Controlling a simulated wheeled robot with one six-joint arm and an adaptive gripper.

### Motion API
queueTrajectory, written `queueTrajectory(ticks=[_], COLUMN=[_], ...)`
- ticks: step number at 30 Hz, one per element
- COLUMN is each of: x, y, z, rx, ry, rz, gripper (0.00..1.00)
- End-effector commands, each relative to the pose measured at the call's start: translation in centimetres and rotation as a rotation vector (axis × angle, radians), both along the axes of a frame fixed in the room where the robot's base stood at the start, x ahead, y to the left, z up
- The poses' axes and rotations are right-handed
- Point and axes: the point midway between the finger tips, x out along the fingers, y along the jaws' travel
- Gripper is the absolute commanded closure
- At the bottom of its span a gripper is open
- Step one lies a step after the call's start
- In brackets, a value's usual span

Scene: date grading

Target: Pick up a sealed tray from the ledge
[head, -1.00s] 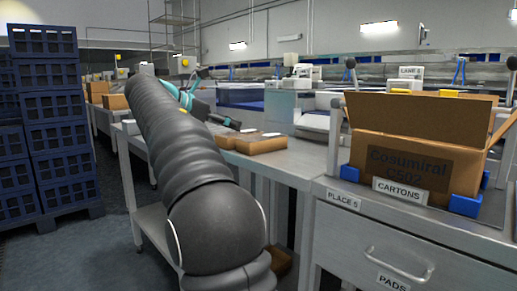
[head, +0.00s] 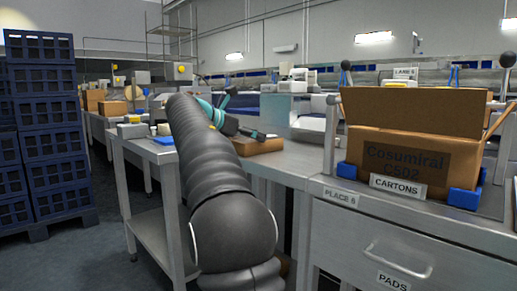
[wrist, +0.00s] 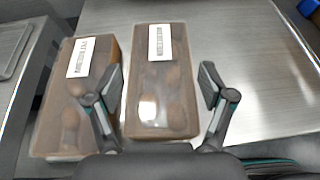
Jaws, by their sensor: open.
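Two sealed trays lie side by side on the steel ledge in the wrist view. Both are brown, with clear lids, white labels and dark rounded dates inside. The right tray (wrist: 163,110) lies between the fingers of my open gripper (wrist: 160,78). The left tray (wrist: 75,118) is partly covered by the left finger, which appears over its right side near the gap. Whether the fingers touch either tray cannot be told. In the head view my gripper (head: 243,131) is above the ledge beside one tray (head: 258,146); my arm hides the other.
An open cardboard carton (head: 415,155) sits between blue corner blocks on the steel bench (head: 300,165) at right. Stacked blue crates (head: 45,130) stand at left. Bare steel (wrist: 260,60) lies right of the trays. A blue item (head: 164,140) lies left of my arm.

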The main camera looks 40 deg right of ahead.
Motion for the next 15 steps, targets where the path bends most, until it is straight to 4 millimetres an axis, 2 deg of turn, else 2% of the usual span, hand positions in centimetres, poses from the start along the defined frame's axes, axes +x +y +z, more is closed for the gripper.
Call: queueTrajectory(ticks=[2,6,13,14,15], x=[-0.1,-0.1,0.0,0.0,0.0], y=[-1.1,-2.6,-2.7,-2.7,-2.7], z=[-1.1,-1.4,-1.4,-1.4,-1.4], rx=[0.001,0.001,0.000,0.000,0.000], ry=[0.001,-0.001,-0.001,-0.001,-0.001], rz=[-0.003,-0.002,0.000,0.000,0.000], gripper=[0.19,0.19,0.19,0.24,0.34])
